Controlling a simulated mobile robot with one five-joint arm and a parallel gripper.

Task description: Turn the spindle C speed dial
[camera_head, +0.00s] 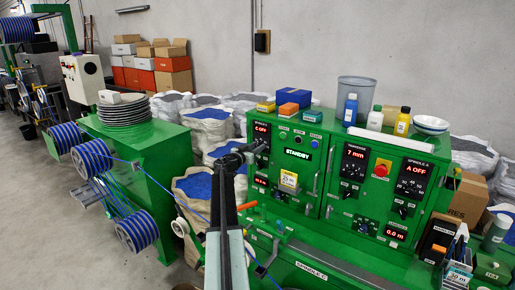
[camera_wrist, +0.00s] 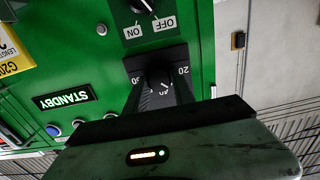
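The spindle C speed dial (camera_wrist: 159,74) is a dark knob on a black scale plate marked with numbers, seen upside down in the wrist view. My gripper (camera_wrist: 158,86) reaches to it, with one dark finger on each side of the knob. Part of the scale shows between the fingers. Whether the fingertips touch the knob is too dark to tell. In the head view my gripper (camera_head: 256,148) is at the left panel, just below the red display (camera_head: 262,129) reading C OFF. My gripper and arm hide the dial there.
An ON/OFF switch (camera_wrist: 142,5) sits close to the dial plate. The STANDBY display (camera_head: 297,154) and a yellow-tagged part (camera_head: 289,181) are to the right of my gripper. Boxes (camera_head: 294,97) and bottles (camera_head: 350,110) stand on the green cabinet.

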